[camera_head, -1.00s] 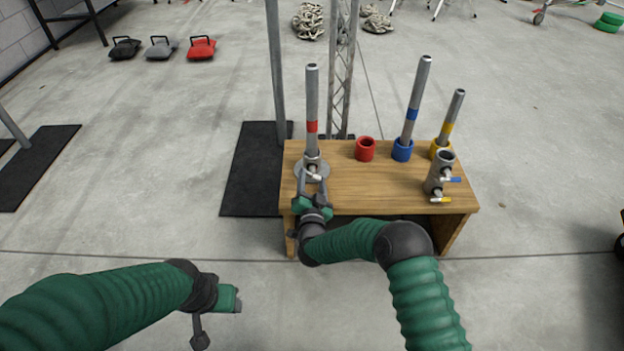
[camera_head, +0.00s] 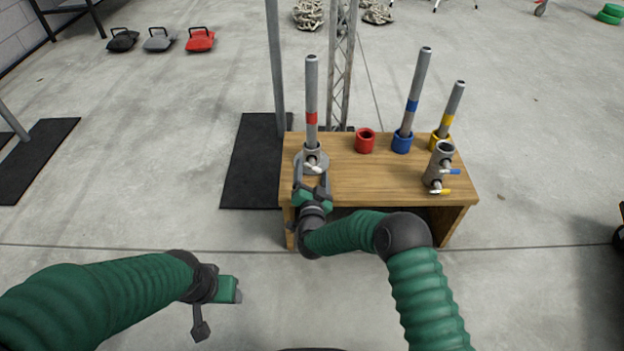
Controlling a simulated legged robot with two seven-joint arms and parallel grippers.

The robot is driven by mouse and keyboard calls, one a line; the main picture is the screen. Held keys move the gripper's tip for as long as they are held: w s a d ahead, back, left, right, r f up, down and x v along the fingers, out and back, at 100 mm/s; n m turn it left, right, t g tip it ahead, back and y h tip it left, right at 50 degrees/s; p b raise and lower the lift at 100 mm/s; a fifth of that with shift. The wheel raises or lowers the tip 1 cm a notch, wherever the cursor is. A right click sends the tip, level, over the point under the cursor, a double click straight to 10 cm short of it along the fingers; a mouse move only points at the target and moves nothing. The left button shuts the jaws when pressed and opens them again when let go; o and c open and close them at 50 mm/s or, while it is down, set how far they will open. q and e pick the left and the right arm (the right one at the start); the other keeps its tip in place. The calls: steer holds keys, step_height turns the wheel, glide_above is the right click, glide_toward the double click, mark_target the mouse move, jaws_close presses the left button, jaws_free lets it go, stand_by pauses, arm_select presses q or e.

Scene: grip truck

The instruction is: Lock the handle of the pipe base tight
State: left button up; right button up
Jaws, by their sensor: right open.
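A grey pipe with a red band (camera_head: 311,100) stands upright in a grey round pipe base (camera_head: 312,153) at the left end of the wooden table. A small pale handle (camera_head: 313,169) sticks out of the near side of the base. My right gripper (camera_head: 312,180) is open at the table's front left, with its fingers reaching up around the handle. Whether a finger touches the handle is too small to tell. My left gripper (camera_head: 222,306) hangs low at the left, in front of the table and far from the base. Its fingers do not show clearly.
On the wooden table (camera_head: 375,186) stand an empty red cup (camera_head: 365,140), a blue-banded pipe (camera_head: 414,95) leaning in a blue cup, a yellow-banded pipe (camera_head: 452,105) in a yellow cup, and a grey valve fitting (camera_head: 439,165). A metal post (camera_head: 274,60) stands behind.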

steer(key=s+p, duration=0.9)
steer(key=s, duration=0.7)
steer(key=shift+s, duration=0.4)
